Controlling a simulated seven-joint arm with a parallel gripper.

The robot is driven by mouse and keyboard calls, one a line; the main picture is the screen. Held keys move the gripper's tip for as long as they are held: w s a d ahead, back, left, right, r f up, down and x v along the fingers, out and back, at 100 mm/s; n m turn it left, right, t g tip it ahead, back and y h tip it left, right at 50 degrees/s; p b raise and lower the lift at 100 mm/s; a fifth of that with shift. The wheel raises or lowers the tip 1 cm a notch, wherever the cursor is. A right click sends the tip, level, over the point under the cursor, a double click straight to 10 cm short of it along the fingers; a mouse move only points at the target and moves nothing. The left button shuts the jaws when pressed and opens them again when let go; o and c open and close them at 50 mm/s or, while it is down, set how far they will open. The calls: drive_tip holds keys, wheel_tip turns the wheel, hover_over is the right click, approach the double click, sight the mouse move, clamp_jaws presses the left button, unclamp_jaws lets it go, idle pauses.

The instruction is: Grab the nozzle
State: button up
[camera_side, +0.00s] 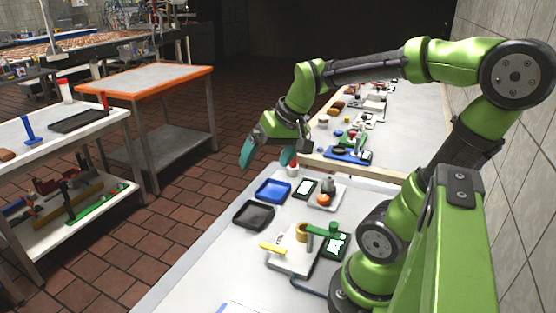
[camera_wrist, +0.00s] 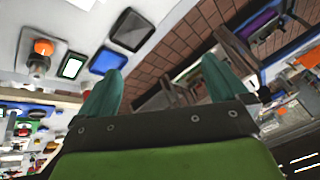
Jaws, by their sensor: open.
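My gripper (camera_side: 268,157) is open and empty, raised above and beyond the far left part of the work table. Its two teal fingers are spread wide apart in the wrist view (camera_wrist: 162,78). I cannot tell for certain which item is the nozzle. One candidate is a yellow piece (camera_side: 272,248) at the left of a white stand (camera_side: 290,262) with a tan ring and green arm, in the side view. Another is a grey-and-orange item (camera_side: 324,198) on a small white tray, also in the wrist view (camera_wrist: 40,55). My gripper touches neither.
A blue tray (camera_side: 273,190) and a black tray (camera_side: 253,215) lie on the near table (camera_side: 195,270). Small screens stand beside them. A dark hose runs by the white stand. A second table behind holds several items. Brick floor lies left of the table.

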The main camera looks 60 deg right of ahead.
drive_tip(key=s+a+n, duration=0.1)
drive_tip(key=a, duration=0.2)
drive_tip(key=s+a+r+n+t+y, duration=0.1)
drive_tip(key=a, duration=0.3)
drive_tip(key=s+a+n+y, duration=0.1)
drive_tip(key=a, duration=0.3)
drive_tip(key=shift+s+a+r+t, duration=0.15)
drive_tip(key=shift+s+r+t, duration=0.05)
drive_tip(key=shift+t, duration=0.2)
drive_tip(key=shift+c, duration=0.8)
drive_tip(key=shift+a, duration=0.15)
drive_tip(key=c, duration=0.5)
